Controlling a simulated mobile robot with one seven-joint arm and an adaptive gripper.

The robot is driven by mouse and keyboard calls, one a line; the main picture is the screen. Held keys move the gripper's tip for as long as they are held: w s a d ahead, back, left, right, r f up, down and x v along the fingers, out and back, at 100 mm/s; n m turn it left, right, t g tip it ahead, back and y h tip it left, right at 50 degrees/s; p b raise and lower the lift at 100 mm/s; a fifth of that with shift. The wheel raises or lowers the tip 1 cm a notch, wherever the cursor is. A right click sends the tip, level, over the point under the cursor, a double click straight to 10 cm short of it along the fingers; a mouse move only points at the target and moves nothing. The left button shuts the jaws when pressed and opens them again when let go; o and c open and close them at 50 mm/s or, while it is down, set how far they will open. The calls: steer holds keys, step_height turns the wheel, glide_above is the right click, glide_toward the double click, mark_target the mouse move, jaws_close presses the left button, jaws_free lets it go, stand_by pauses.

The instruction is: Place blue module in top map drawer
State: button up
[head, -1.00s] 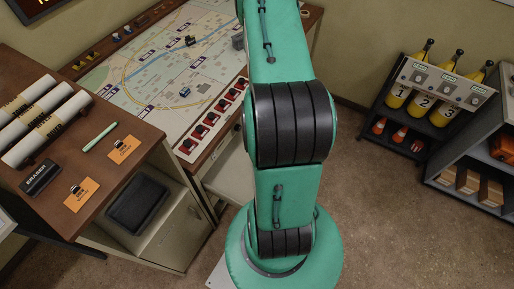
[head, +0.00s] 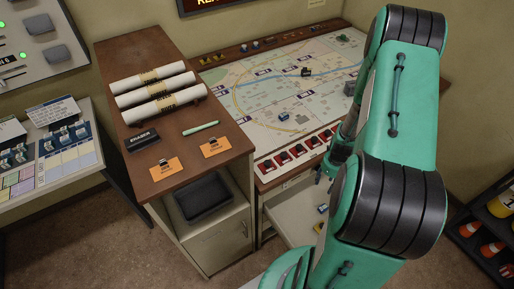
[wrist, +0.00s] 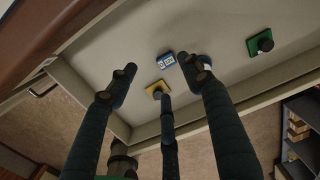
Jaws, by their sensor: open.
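The map drawer (head: 290,214) under the map table is pulled open. In the wrist view a blue module (wrist: 167,60) with a white label lies on its pale floor. Another blue-edged piece is mostly hidden behind the right finger. A yellow module (wrist: 158,89) and a green module (wrist: 260,46), each with a dark knob, are also in the drawer. My gripper (wrist: 163,82) is open above the drawer, fingers spread, with nothing visibly held. In the head view my gripper (head: 327,168) is at the table's front edge, partly hidden by my arm.
A map table (head: 255,120) carries small blocks, including a blue one (head: 284,118), and a row of red switches (head: 293,155) along its front. The brown desk (head: 137,90) at left holds rolled maps, an eraser and orange cards. A cabinet (head: 220,241) stands beside the drawer.

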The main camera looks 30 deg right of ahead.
steer(key=w+a+r+n+t, duration=0.1)
steer(key=w+a+r+n, duration=0.35)
steer(key=r, duration=0.65)
steer(key=w+a+r+n+h, duration=0.1)
steer(key=w+a+r+n, duration=0.4)
steer(key=r, duration=0.5)
steer(key=w+a+r+n+t, duration=0.1)
steer(key=w+a+r+n, duration=0.2)
steer(key=a+r+n, duration=0.55)
steer(key=s+a+r+n+t, duration=0.1)
steer(key=s+a+r+n, duration=0.15)
steer(key=a+r, duration=0.45)
steer(key=s+a+r+n+t, duration=0.1)
steer(key=s+a+r+n, duration=0.2)
steer(key=r, duration=0.6)
steer(key=s+a+r+n+t+y, duration=0.1)
steer(key=s+a+r+n, duration=0.6)
steer(key=s+a+n, duration=0.3)
steer(key=shift+a+r, duration=0.4)
steer(key=shift+a, duration=0.55)
step_height(320, 180, down, 3)
steer(key=b, duration=0.2)
steer(key=shift+r+b, duration=0.1)
steer(key=shift+b, duration=0.3)
